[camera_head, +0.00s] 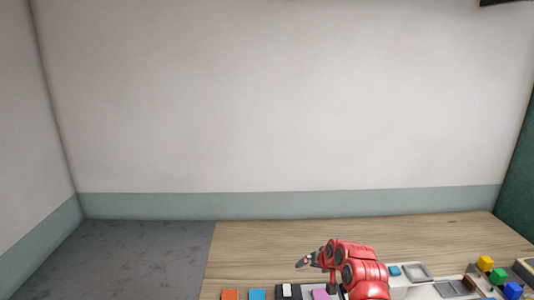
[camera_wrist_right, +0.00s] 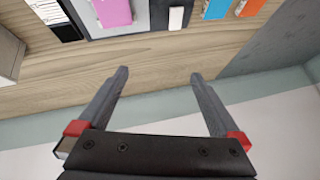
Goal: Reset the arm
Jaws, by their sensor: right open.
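My right arm is red and reaches in at the bottom of the head view, over the wooden table (camera_head: 270,245). My right gripper (camera_head: 302,262) is at its left end, above the table and pointing left. In the right wrist view my right gripper (camera_wrist_right: 158,78) shows two grey fingers spread wide apart, with nothing between them. The table's wood (camera_wrist_right: 160,62) and its far edge lie beyond the fingers. No glass rods can be made out. My left gripper is not in either view.
An orange block (camera_head: 230,295) and a blue block (camera_head: 257,294) lie at the near edge. A pink item (camera_head: 321,294) is by the arm. The table's back is clear.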

